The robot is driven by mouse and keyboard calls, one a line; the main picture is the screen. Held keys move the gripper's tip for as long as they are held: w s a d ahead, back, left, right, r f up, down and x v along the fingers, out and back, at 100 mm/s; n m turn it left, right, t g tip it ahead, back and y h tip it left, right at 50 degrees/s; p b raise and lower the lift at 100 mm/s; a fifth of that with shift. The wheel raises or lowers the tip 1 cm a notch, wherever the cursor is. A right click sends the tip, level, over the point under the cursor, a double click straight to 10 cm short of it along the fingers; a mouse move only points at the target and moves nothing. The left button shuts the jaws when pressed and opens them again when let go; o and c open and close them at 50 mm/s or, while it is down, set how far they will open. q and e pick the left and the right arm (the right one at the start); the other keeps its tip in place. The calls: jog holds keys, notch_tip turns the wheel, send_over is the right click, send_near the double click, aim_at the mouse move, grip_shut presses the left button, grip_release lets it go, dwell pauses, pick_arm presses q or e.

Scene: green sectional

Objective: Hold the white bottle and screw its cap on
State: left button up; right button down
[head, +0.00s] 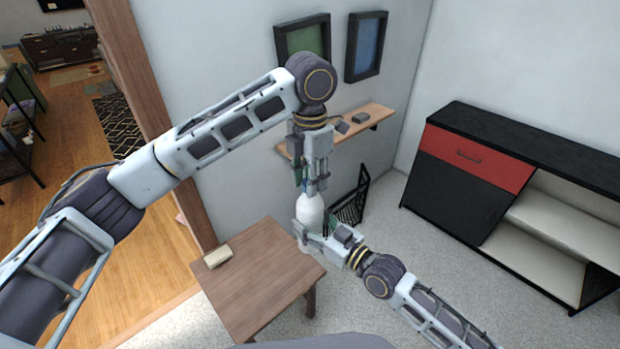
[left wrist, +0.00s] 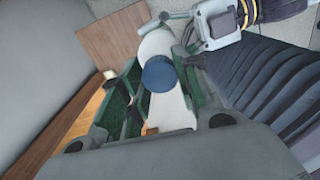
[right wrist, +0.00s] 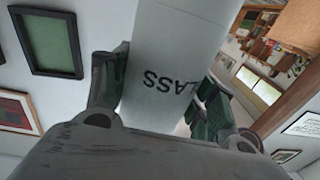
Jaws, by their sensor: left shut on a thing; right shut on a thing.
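My left gripper (head: 313,188) points down at the bottle's top from above. In the left wrist view the blue cap (left wrist: 159,74) lies between its fingers, in line with the bottle (left wrist: 156,42) below. Whether the cap touches the bottle neck is hidden.
The wooden table (head: 255,280) has free room and holds a small beige block (head: 218,256). A wall shelf (head: 350,130) is close behind my left gripper. A black wire basket (head: 350,203) stands behind the bottle. A black and red cabinet (head: 470,150) is at right.

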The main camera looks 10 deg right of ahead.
pick_arm(q)
jog(key=o, duration=0.6)
jog(key=shift+r, duration=0.15)
jog(key=shift+r, duration=2.1)
jog(key=shift+r, duration=0.1)
